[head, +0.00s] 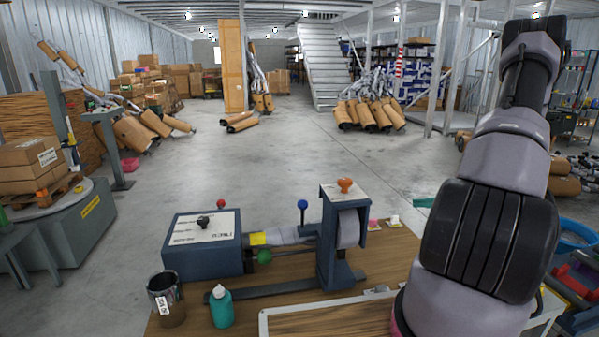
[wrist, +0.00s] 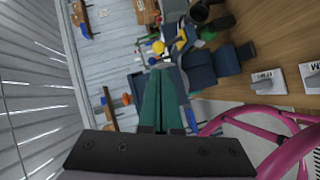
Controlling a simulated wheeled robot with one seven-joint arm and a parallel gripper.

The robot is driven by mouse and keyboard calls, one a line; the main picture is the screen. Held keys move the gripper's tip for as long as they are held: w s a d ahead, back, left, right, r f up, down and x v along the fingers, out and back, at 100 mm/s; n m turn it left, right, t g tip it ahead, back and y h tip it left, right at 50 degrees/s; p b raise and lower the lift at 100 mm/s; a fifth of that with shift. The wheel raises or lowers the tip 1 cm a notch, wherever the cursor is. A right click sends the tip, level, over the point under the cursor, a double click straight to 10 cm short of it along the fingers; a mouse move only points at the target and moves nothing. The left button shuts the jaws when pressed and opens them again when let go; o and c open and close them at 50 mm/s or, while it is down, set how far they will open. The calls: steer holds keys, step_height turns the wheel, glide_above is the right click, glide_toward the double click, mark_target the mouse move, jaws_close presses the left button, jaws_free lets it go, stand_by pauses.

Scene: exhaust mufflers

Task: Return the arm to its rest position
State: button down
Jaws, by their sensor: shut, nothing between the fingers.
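My arm (head: 490,200) rises along the right side of the head view, with its upper links bent near the top edge. My gripper is not recognisable in the head view. In the wrist view my gripper (wrist: 158,74) shows two teal fingers lying together, shut with nothing between them. The dark bar at their base crosses the bottom of that view. The fingers are in the air, and no object touches them.
A wooden workbench (head: 220,325) carries a blue machine (head: 205,262), a teal bottle (head: 221,307) and a dark cup (head: 165,300). A blue basin (head: 572,235) is at the far right. Open concrete floor (head: 255,165) lies beyond. A pink tubular ring (wrist: 290,150) shows in the wrist view.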

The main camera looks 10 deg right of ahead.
steer(key=s+a+r+n+g+h, duration=0.3)
steer(key=a+r+n+g+h, duration=0.3)
steer(key=a+r+n, duration=1.15)
steer(key=s+a+r+n+t+h, duration=0.2)
steer(key=s+r+n, duration=0.3)
steer(key=n, duration=0.7)
steer(key=s+a+r+n+t+h, duration=0.3)
steer(key=s+r+n, duration=0.2)
steer(key=r+n, duration=0.4)
steer(key=n, duration=0.3)
steer(key=shift+s+a+h, duration=0.2)
steer(key=shift+s+h, duration=0.1)
steer(key=shift+s, duration=0.05)
